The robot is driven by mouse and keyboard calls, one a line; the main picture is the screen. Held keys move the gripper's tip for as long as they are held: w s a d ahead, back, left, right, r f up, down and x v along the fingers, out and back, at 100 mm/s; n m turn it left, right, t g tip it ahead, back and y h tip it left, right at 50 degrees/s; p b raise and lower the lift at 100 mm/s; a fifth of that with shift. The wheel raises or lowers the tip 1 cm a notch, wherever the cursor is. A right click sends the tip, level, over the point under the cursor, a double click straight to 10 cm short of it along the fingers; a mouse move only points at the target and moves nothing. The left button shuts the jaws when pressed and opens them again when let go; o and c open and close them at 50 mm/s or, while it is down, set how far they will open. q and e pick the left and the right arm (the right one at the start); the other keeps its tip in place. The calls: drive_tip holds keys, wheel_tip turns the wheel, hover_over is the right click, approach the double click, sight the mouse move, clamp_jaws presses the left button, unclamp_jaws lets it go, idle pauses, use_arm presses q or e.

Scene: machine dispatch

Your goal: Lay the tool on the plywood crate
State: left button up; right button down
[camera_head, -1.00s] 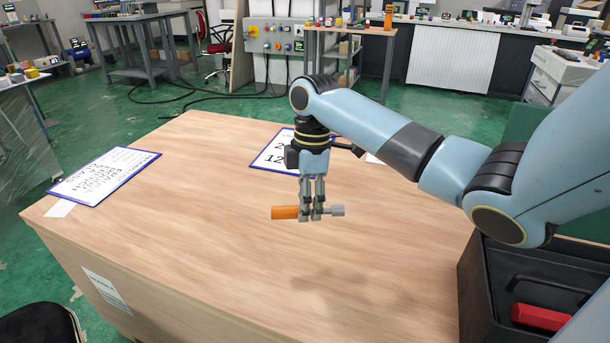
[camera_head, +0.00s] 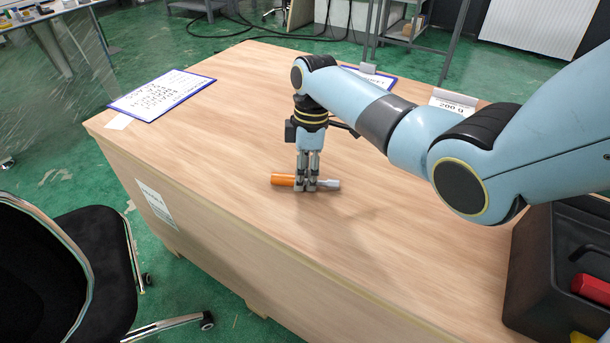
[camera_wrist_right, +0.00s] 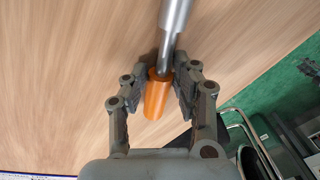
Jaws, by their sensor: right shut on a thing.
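The tool has an orange handle (camera_head: 283,180) and a grey metal end (camera_head: 328,184). My right gripper (camera_head: 306,188) is shut on the tool around its middle and points straight down. The tool lies level, at or just above the top of the plywood crate (camera_head: 240,120); I cannot tell for sure whether it touches. In the right wrist view, the fingers (camera_wrist_right: 168,95) close on both sides of the orange handle (camera_wrist_right: 157,98) where it meets the metal shaft (camera_wrist_right: 174,25). My left gripper is not in view.
A clipboard (camera_head: 160,95) lies on the crate's far left corner. Another clipboard and a "200 g" sign (camera_head: 453,102) are at the back. A black toolbox (camera_head: 535,270) with a red item (camera_head: 592,288) stands at the right. A black chair (camera_head: 90,250) is at the front left. The wood around the tool is clear.

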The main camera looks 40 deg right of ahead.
drive_tip(key=shift+r, duration=0.1)
drive_tip(key=c, duration=1)
unclamp_jaws()
drive_tip(key=shift+c, duration=0.2)
wheel_tip(320, 180, up, 12)
drive_tip(key=d+p, duration=0.1)
drive_tip(key=p, duration=0.1)
drive_tip(key=shift+w+d, duration=0.35)
